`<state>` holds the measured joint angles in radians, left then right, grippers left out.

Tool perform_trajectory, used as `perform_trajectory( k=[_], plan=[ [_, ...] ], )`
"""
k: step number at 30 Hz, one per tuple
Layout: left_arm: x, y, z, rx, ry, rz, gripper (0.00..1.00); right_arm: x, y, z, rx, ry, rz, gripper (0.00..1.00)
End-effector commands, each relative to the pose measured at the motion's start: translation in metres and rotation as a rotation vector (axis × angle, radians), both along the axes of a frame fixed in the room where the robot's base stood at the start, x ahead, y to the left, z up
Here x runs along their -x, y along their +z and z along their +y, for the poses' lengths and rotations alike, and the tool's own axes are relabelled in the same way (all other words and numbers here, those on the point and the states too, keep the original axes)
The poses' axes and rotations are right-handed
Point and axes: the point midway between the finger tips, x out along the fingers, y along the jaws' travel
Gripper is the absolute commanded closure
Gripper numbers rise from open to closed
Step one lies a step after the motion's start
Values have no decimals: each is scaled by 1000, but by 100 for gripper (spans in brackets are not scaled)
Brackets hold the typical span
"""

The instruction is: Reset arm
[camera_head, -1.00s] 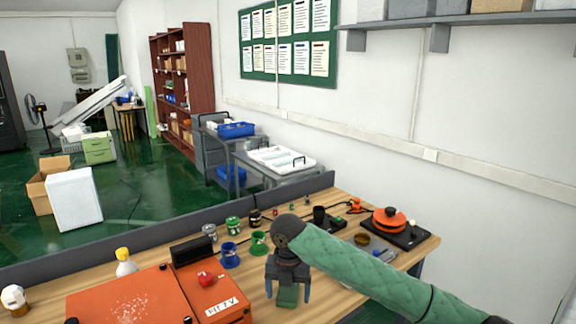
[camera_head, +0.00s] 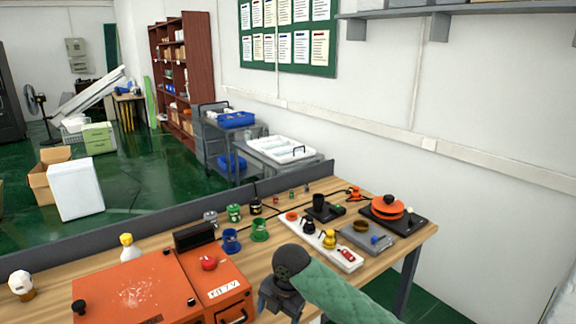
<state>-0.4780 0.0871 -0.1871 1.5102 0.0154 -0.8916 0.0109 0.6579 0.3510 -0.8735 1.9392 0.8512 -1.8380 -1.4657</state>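My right arm comes in from the lower right in its green quilted sleeve. Its dark gripper (camera_head: 280,303) points down at the front edge of the wooden table (camera_head: 265,257), right of the orange machine. The fingers are small and partly hidden by the wrist and the frame's lower edge, so I cannot tell their opening or whether anything is between them. My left gripper is not in view.
An orange machine (camera_head: 135,290) with a red button (camera_head: 208,263) stands at the left. Blue (camera_head: 231,241) and green (camera_head: 260,231) cups stand behind my gripper. A white tray (camera_head: 348,262) with small bottles and an orange-topped device (camera_head: 388,208) are to the right.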

Motion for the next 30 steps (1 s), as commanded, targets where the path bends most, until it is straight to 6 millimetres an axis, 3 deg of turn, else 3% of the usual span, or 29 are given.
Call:
perform_trajectory(
  k=[14, 23, 30],
  plan=[
    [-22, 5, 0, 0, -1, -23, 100, 66, -49, -7, -189, -531, 71, 20],
    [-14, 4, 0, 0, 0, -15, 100, 105, -75, -34, -275, -903, 131, 20],
    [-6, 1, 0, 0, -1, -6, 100, 139, -96, -66, -322, -1217, 176, 20]
  ],
)
